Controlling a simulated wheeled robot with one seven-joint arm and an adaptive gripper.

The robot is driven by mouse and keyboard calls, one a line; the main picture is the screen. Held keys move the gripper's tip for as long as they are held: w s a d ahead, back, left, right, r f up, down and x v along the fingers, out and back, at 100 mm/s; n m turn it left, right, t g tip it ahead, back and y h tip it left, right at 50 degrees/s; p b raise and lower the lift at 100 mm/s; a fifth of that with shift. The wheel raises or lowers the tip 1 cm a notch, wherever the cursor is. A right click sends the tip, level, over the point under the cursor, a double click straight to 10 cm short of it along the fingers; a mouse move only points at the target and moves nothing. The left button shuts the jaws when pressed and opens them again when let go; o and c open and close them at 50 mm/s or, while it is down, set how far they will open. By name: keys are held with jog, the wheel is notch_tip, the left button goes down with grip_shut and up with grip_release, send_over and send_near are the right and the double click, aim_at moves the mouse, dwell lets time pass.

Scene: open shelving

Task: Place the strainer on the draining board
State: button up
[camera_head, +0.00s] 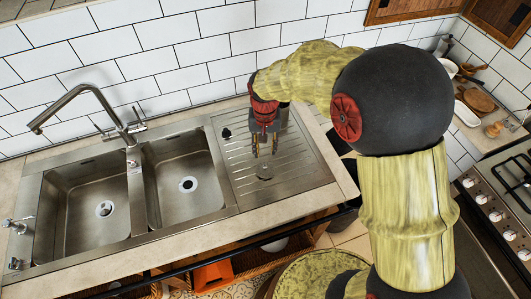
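The draining board (305,172) is the ridged steel panel right of the two sink bowls. My gripper (265,152) points down over it, its two fingers apart with nothing visible between them. A round metal piece (104,209) sits in the floor of the left bowl and another (189,184) in the right bowl. These may be strainers or drains.
A tall tap (85,93) rises behind the left bowl (75,228). A small dark item (226,133) is at the board's back left. A stove (505,195) stands at the right. The board's right side is clear.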

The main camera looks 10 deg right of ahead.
jog(key=s+d+r+t, duration=0.1)
jog(key=s+d+r, duration=0.25)
jog(key=r, duration=0.45)
jog(key=s+d+r+t, duration=0.2)
jog(key=s+d+r, duration=0.15)
jog(key=r, duration=0.45)
jog(key=s+d+r+n+t, duration=0.1)
jog(key=s+d+r, duration=0.1)
jog(key=s, duration=0.5)
jog(key=s+d+r+n+t, duration=0.1)
jog(key=s+r, duration=0.3)
jog(key=s, duration=0.4)
jog(key=shift+d+r+t, duration=0.2)
jog(key=shift+d+t, duration=0.1)
jog(key=shift+d, duration=0.35)
jog(key=shift+w, duration=0.1)
